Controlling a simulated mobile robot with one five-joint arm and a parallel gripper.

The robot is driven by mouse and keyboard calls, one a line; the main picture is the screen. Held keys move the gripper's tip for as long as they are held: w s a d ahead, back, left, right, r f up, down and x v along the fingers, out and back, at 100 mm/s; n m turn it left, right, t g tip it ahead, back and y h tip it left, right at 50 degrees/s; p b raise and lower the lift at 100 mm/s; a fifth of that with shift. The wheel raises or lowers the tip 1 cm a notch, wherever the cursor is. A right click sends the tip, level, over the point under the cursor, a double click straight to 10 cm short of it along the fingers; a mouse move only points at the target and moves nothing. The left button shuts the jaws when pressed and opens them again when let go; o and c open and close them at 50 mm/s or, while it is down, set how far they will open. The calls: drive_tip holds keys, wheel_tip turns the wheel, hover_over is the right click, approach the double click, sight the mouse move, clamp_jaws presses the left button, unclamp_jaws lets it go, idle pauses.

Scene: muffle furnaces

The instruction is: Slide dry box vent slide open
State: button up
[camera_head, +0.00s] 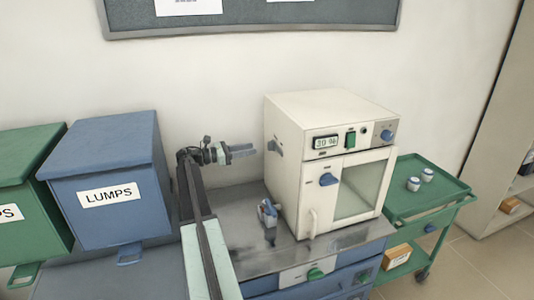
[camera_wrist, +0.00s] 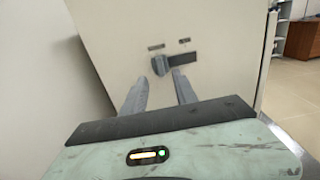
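The dry box (camera_head: 312,115) is a cream cabinet with a glass door, a display and a blue knob, standing on a metal bench. Its vent slide (camera_head: 276,147) is a small grey knob on the left side wall. In the wrist view the vent slide (camera_wrist: 161,65) shows as a grey knob at the left end of a dark slot, with small labels above. My gripper (camera_head: 252,151) is to the left of that wall, pointing at the slide and apart from it. In the wrist view my gripper's fingers (camera_wrist: 158,88) are spread with nothing between them, below the knob.
A blue-handled item (camera_head: 268,212) stands on the bench (camera_head: 255,258) left of the dry box. A blue LUMPS bin (camera_head: 108,180) and a green bin (camera_head: 28,190) are at left. A green cart (camera_head: 425,205) with two small jars is at right. The wall is close behind.

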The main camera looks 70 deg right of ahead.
sight(271, 146)
drive_tip(key=x, duration=0.7)
drive_tip(key=shift+s+d, duration=0.2)
drive_tip(key=shift+s, duration=0.1)
clamp_jaws()
idle(1.0)
